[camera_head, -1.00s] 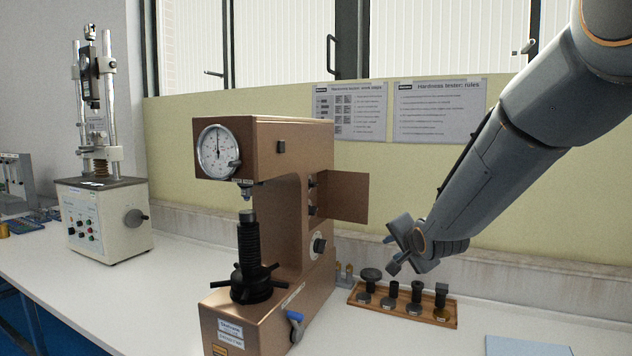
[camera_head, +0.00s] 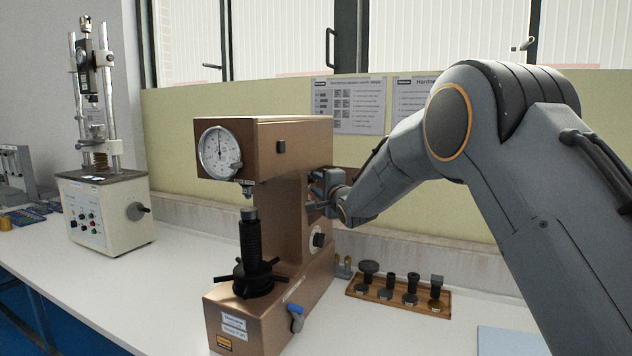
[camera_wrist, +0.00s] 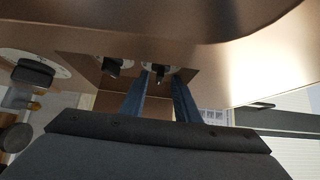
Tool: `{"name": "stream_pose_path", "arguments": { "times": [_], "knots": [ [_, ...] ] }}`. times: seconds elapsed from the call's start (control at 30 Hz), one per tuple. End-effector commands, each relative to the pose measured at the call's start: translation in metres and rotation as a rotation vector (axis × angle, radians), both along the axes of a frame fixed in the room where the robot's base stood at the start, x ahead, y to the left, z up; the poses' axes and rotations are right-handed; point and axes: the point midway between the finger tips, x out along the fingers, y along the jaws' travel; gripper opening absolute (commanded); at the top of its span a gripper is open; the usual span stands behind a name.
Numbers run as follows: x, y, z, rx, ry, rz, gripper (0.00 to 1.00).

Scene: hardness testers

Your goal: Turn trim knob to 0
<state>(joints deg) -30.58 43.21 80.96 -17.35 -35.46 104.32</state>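The brown hardness tester (camera_head: 262,140) stands on the bench with its dial facing left of me. Two small dark knobs on pale round plates sit in its side recess. In the wrist view, one knob (camera_wrist: 160,71) lies between and just beyond my fingertips, and the other knob (camera_wrist: 111,68) is left of them. Which is the trim knob, and its reading, I cannot tell. My gripper (camera_head: 314,190) is at the recess; its two fingers also show in the wrist view (camera_wrist: 158,84), apart, with no visible contact. My gripper hides most of the recess in the head view.
A larger round selector (camera_head: 318,240) is lower on the tester's side. The open brown door (camera_head: 350,172) is mostly behind my arm. A wooden tray (camera_head: 397,303) of dark parts stands right of the tester. Another test machine (camera_head: 105,205) is at left.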

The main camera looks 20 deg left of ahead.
Motion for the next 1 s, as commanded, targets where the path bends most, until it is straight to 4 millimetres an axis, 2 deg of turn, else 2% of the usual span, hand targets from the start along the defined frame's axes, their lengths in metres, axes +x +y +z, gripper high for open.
{"name": "stream_pose_path", "arguments": {
  "times": [0.43, 0.47, 0.63, 1.0],
  "knots": [
    [0.0081, 0.007, -0.0006, -0.001, 0.001, 0.0, 0.29],
    [0.0081, 0.007, -0.0006, -0.001, 0.0, 0.0, 0.27],
    [0.0082, 0.0067, -0.0005, -0.001, 0.0, 0.0, 0.0],
    [0.0086, 0.0066, -0.0032, -0.003, -0.024, -0.001, 0.0]
  ]
}}
